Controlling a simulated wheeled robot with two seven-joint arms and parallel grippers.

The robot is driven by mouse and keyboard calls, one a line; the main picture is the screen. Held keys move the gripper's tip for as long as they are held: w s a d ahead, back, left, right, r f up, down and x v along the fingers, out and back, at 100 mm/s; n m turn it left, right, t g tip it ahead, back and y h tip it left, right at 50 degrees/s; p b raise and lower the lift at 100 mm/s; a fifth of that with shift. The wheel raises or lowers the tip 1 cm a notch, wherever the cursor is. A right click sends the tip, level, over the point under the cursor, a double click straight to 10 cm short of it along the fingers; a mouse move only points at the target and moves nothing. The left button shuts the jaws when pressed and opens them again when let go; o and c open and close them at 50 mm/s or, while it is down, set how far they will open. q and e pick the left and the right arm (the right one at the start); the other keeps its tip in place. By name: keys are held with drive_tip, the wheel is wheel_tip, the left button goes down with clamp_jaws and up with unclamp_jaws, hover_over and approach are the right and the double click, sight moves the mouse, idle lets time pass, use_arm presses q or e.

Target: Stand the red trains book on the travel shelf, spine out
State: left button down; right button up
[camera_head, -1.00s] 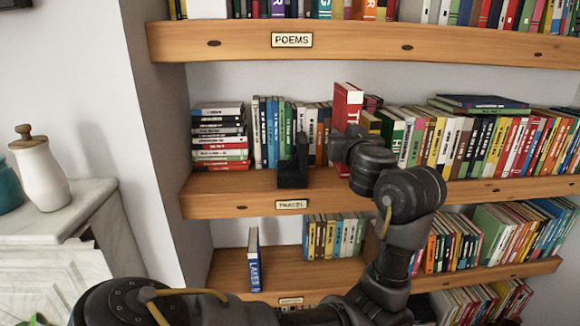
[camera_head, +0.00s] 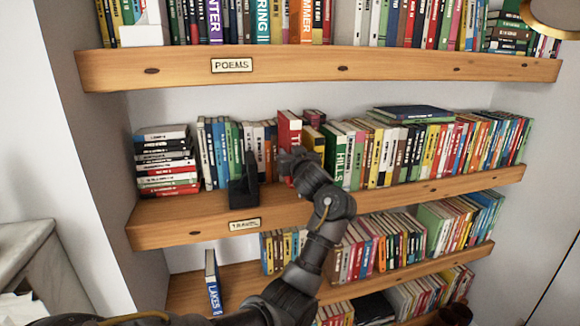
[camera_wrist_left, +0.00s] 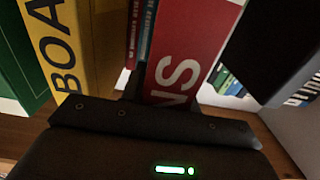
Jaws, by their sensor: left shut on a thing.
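The red trains book (camera_head: 289,132) is upright on the travel shelf (camera_head: 182,222), with its lettered spine facing out. It is in the row between the books behind the black bookend (camera_head: 244,182) and a yellow book. My left gripper (camera_head: 292,160) is shut on it at the spine side and covers part of the lettering. In the left wrist view the red spine (camera_wrist_left: 192,50) shows "NS" right at the gripper (camera_wrist_left: 150,110). I cannot tell whether the book's bottom rests on the board. My right gripper is not in view.
A flat stack of books (camera_head: 166,160) lies at the shelf's left end. The green "HILLS" book (camera_head: 338,155) and several others stand to the right. The yellow "BOA" book (camera_wrist_left: 52,45) is close left of the gripper in the wrist view. The poems shelf (camera_head: 300,66) is above.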

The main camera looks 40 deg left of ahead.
use_arm(q)
drive_tip(key=shift+w+a+f, duration=0.25)
drive_tip(key=shift+w+f, duration=0.15)
drive_tip(key=shift+f, duration=0.05)
drive_tip(key=shift+w+a+f, duration=0.2)
drive_tip(key=shift+w+f, duration=0.15)
drive_tip(key=shift+f, duration=0.1)
drive_tip(key=shift+w+a+f+p, duration=0.2)
drive_tip(key=shift+f+p, duration=0.1)
drive_tip(key=shift+f, duration=0.05)
wheel_tip(320, 180, down, 2)
drive_tip(key=shift+p, duration=0.7)
drive_tip(key=shift+f, duration=0.45)
drive_tip(key=shift+f, duration=0.1)
drive_tip(key=shift+f, duration=0.1)
drive_tip(key=c, duration=1)
unclamp_jaws()
drive_tip(key=shift+s+d, duration=0.1)
drive_tip(key=shift+c, duration=0.2)
